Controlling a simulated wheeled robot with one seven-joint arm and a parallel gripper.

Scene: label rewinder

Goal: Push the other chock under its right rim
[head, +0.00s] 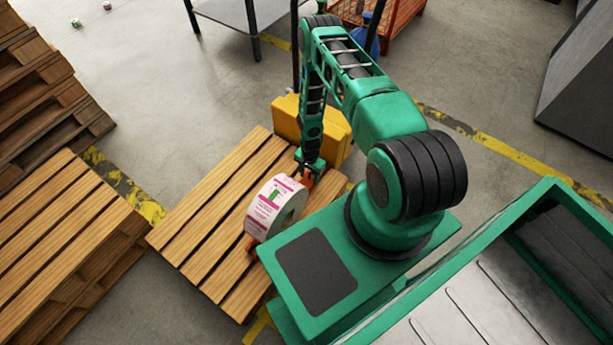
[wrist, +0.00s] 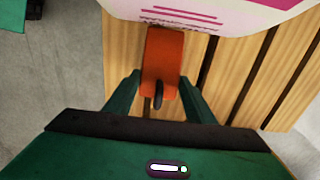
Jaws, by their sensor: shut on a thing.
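A white label roll with pink print (head: 272,208) stands on its curved side on a wooden pallet (head: 190,222); part of it shows at the top of the wrist view (wrist: 225,16). One orange chock (head: 251,247) is at the roll's lower left rim. The other orange chock (wrist: 163,58) is at the roll's opposite side, its far end meeting the roll's edge in the wrist view; I cannot tell whether they touch. My gripper (head: 309,166) is shut on this chock, its fingers on either side in the wrist view (wrist: 158,88).
A yellow box (head: 290,118) stands just behind the pallet, close to my gripper. Stacked pallets (head: 60,215) are at the left. Open grey floor lies at upper left.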

